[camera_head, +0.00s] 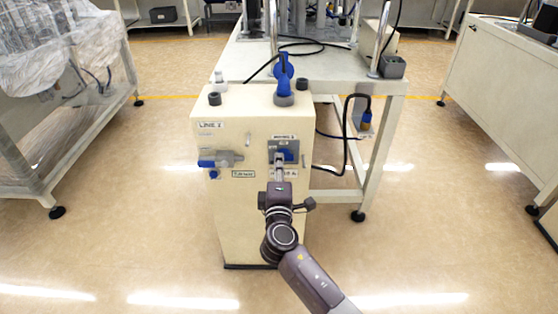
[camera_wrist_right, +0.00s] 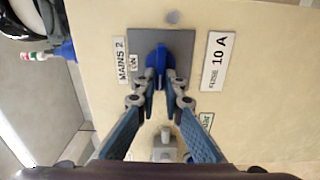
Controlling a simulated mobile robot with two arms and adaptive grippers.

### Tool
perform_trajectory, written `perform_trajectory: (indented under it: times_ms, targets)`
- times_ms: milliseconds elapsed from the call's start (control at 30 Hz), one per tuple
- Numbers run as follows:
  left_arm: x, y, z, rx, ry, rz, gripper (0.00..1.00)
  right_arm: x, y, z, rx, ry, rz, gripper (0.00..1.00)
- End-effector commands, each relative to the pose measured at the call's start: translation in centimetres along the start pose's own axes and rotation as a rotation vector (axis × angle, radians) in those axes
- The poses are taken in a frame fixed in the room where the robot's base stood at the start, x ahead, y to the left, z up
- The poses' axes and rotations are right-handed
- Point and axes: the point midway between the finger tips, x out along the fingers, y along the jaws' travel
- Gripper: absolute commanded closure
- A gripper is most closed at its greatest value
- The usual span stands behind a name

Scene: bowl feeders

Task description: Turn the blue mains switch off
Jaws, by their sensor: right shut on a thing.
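The blue mains switch (camera_head: 287,154) is a knob on a grey plate on the front of the cream cabinet (camera_head: 240,215), under a MAINS 2 label. In the right wrist view the blue knob (camera_wrist_right: 157,60) stands between the fingertips, with the MAINS 2 and ON labels to its left and a FUSE 10 A label to its right. My right gripper (camera_wrist_right: 158,93) is shut on the knob; it also shows in the head view (camera_head: 280,163). The fingertips hide part of the knob's sides. My left gripper is not in view.
A valve with a blue end (camera_head: 216,158) sticks out at the cabinet's left, under a LINE label. A blue handle (camera_head: 284,75) stands upright on top between dark caps. A white table (camera_head: 340,85) with hanging black cable is behind. Open floor lies on both sides.

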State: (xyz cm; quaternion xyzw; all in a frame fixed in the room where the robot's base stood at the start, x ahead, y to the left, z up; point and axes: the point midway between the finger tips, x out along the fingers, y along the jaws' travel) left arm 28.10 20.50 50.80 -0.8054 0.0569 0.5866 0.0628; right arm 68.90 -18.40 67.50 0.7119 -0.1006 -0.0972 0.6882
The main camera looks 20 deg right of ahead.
Motion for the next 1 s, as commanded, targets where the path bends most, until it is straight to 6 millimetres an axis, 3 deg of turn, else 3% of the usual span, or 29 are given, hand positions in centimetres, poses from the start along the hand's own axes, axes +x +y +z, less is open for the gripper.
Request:
perform_trajectory:
  times_ms: [633, 667, 800, 1000]
  targets:
    - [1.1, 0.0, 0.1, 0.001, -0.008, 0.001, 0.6, -0.1, -0.2, -0.1, -0.052, 0.003, -0.001, 1.0]
    - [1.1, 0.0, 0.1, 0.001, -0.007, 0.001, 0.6, -0.1, -0.2, -0.1, -0.052, 0.003, -0.001, 0.89]
    - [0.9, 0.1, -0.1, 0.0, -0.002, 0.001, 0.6, -0.1, -0.2, -0.1, -0.051, 0.003, -0.001, 0.74]
    - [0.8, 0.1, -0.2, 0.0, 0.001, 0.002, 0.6, 0.0, -0.1, -0.1, -0.049, 0.001, 0.0, 0.74]
